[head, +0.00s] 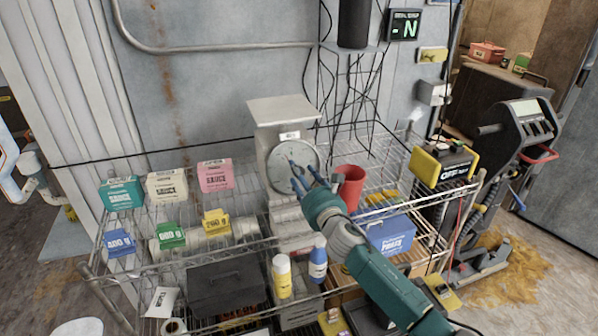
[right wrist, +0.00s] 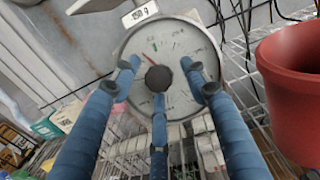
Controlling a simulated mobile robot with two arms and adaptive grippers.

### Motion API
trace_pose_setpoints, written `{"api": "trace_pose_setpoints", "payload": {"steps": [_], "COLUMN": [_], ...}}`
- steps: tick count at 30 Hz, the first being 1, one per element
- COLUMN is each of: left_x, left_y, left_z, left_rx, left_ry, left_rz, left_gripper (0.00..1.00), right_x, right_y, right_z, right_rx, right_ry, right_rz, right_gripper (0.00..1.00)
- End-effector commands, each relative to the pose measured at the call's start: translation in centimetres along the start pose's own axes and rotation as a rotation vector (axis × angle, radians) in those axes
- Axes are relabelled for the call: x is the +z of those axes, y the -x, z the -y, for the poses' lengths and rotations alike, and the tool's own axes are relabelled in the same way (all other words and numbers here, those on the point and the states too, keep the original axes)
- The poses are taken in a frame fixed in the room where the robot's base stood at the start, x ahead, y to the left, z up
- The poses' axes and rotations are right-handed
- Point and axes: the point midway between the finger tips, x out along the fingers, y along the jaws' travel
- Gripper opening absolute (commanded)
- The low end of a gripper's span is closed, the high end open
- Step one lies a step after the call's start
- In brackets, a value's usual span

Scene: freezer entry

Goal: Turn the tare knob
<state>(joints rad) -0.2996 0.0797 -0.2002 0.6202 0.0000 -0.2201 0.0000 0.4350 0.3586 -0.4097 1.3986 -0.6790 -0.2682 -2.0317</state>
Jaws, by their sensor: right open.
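A grey scale (head: 283,112) with a flat top pan stands on the wire rack. Its round dial (head: 306,158) faces me; the wrist view shows the dial (right wrist: 183,45) with a red needle pointing up-left. A dark round tare knob (right wrist: 158,78) sits at the dial's centre. My right gripper (head: 300,174) reaches the dial from below right. In the right wrist view its three blue fingers (right wrist: 160,85) are open and spread around the knob, left, right and below. I cannot tell whether any finger touches it.
A red cup (head: 350,186) stands close right of the scale; it also shows in the wrist view (right wrist: 291,85). Several coloured boxes, including a pink sauce box (head: 215,175), stand left of it. A yellow-black device (head: 441,163) sits at the rack's right.

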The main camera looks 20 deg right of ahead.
Motion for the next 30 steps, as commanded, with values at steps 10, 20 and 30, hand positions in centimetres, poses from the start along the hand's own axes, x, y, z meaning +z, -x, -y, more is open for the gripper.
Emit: {"api": "trace_pose_setpoints", "payload": {"steps": [10,20,30], "left_x": [0.0,0.0,0.0], "left_y": [0.0,0.0,-0.1], "left_z": [0.0,0.0,0.0], "left_rx": [0.0,0.0,0.0], "left_ry": [0.0,0.0,0.0], "left_rz": [0.0,0.0,0.0], "left_gripper": [0.4,0.4,0.4], "right_x": [-0.1,-0.1,-0.1], "right_y": [-1.6,-1.6,-1.5], "right_z": [-0.1,0.0,0.0], "right_rx": [0.001,0.0,-0.01], "right_ry": [0.0,-0.001,-0.026], "right_rz": [-0.001,-0.001,0.0], "right_gripper": [0.45,0.07,0.01]}}
